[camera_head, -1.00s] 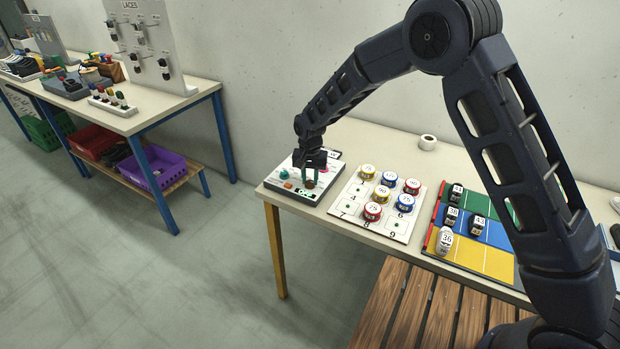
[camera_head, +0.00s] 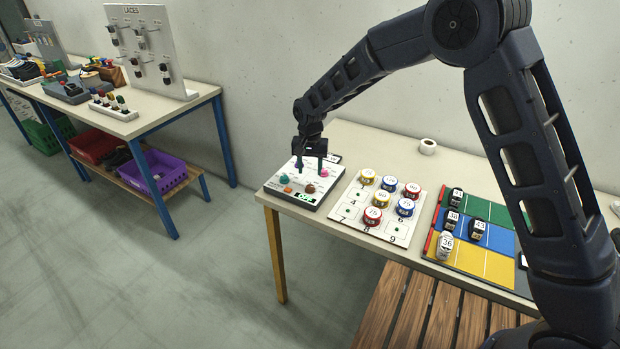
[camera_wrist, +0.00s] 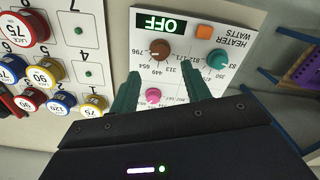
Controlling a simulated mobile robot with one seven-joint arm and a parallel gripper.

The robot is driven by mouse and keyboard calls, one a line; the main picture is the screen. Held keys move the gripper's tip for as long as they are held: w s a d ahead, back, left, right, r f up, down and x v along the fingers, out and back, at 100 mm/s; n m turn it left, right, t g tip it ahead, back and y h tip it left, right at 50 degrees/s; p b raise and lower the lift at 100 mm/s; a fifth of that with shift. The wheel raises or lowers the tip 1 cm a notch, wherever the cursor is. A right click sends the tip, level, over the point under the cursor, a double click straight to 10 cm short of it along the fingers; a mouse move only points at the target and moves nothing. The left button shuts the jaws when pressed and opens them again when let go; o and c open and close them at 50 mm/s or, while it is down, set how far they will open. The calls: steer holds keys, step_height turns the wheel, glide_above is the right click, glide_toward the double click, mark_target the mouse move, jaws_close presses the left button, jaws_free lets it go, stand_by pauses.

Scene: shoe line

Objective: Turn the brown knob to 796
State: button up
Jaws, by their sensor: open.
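The brown knob (camera_head: 310,189) sits on the white heater panel (camera_head: 275,187) at the table's left end. In the wrist view the brown knob (camera_wrist: 160,49) has 796, 654, 449 and 313 printed around it; I cannot tell which its pointer meets. My gripper (camera_head: 310,170) is above the panel, behind the brown knob in the head view. Its fingers are apart and empty, and in the wrist view my gripper (camera_wrist: 160,72) has the knob beyond its fingertips. The display (camera_wrist: 160,22) reads OFF.
The panel also has a pink knob (camera_wrist: 153,95), a teal knob (camera_wrist: 217,60) and an orange button (camera_wrist: 204,32). A numbered board (camera_head: 345,211) with several round tins stands to the right, then a coloured mat (camera_head: 500,240) with small shoes.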

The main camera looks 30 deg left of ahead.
steer(key=shift+r, duration=2.15)
steer(key=w+d+r+m, duration=0.1)
steer(key=w+d+r, duration=0.45)
steer(key=d, duration=0.35)
steer(key=w+d+r, duration=0.5)
steer(key=d+r, duration=0.2)
steer(key=d, duration=0.1)
steer(key=w+d+r+m+t+y, duration=0.1)
steer(key=d+r, duration=0.3)
steer(key=d, duration=0.6)
steer(key=w+d+r+t, duration=0.1)
steer(key=d+r, duration=0.4)
steer(key=d, duration=0.6)
steer(key=s+d+r+m+t, duration=0.15)
steer(key=s+d, duration=0.45)
steer(key=d, duration=0.7)
steer(key=s+d+r, duration=0.2)
steer(key=s+d, duration=0.4)
steer(key=d, duration=0.7)
steer(key=s+d+f+t+h, duration=0.1)
steer(key=s+d+f, duration=0.1)
steer(key=s+d, duration=0.3)
steer(key=shift+s+f+m, duration=0.25)
steer(key=shift+s+m, duration=0.1)
steer(key=shift+s, duration=0.7)
